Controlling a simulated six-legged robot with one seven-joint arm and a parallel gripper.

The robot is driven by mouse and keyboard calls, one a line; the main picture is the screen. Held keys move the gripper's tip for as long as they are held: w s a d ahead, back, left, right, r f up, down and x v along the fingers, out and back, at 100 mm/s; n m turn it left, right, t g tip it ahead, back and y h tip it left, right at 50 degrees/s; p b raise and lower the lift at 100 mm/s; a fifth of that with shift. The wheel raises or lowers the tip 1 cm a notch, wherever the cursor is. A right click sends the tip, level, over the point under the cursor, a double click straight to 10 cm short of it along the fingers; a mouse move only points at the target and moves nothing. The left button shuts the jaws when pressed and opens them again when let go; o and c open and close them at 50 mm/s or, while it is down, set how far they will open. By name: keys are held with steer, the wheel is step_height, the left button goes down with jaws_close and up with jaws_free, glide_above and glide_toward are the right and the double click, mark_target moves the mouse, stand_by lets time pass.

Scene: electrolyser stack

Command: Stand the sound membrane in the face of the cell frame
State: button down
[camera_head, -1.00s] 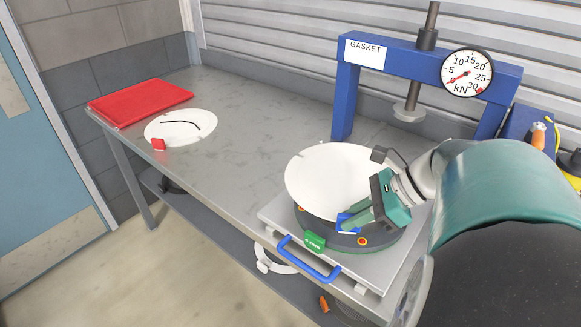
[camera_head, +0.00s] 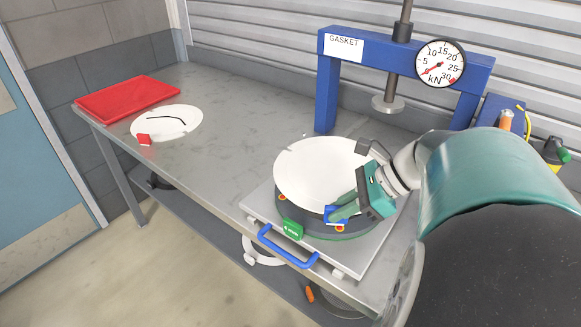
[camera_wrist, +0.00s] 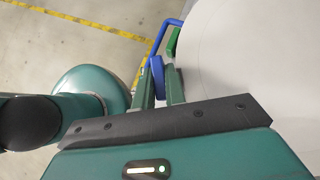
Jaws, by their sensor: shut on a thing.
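The sound membrane is a plain white disc (camera_head: 318,172) over the dark round cell frame (camera_head: 330,231), whose near rim shows below it with orange dots. I cannot tell whether the disc touches the frame. A green tag (camera_head: 292,230) is at the disc's near edge. My gripper (camera_head: 336,214) is shut on a blue tab at the disc's near right edge. In the wrist view, the fingers (camera_wrist: 166,84) close on the blue tab (camera_wrist: 157,70), beside the white disc (camera_wrist: 240,60). Another white disc (camera_head: 185,131), with a black line and a red tag, lies at the far left.
The frame rests on a pale plate (camera_head: 357,262) with a blue handle (camera_head: 287,248) at the bench front. A blue press (camera_head: 326,85) with a gauge (camera_head: 440,63) stands behind. A red tray (camera_head: 128,97) lies far left. The middle bench (camera_head: 232,150) is clear.

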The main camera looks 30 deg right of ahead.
mark_target(338, 223)
steer(key=shift+w+f, duration=0.15)
steer(key=shift+f, duration=3.05)
steer(key=c, duration=1.4)
jaws_free()
steer(key=shift+o, duration=0.2)
steer(key=shift+d+r, duration=0.1)
steer(key=v, duration=1.3)
steer(key=shift+s+d+r, duration=0.2)
steer(key=shift+s, duration=0.1)
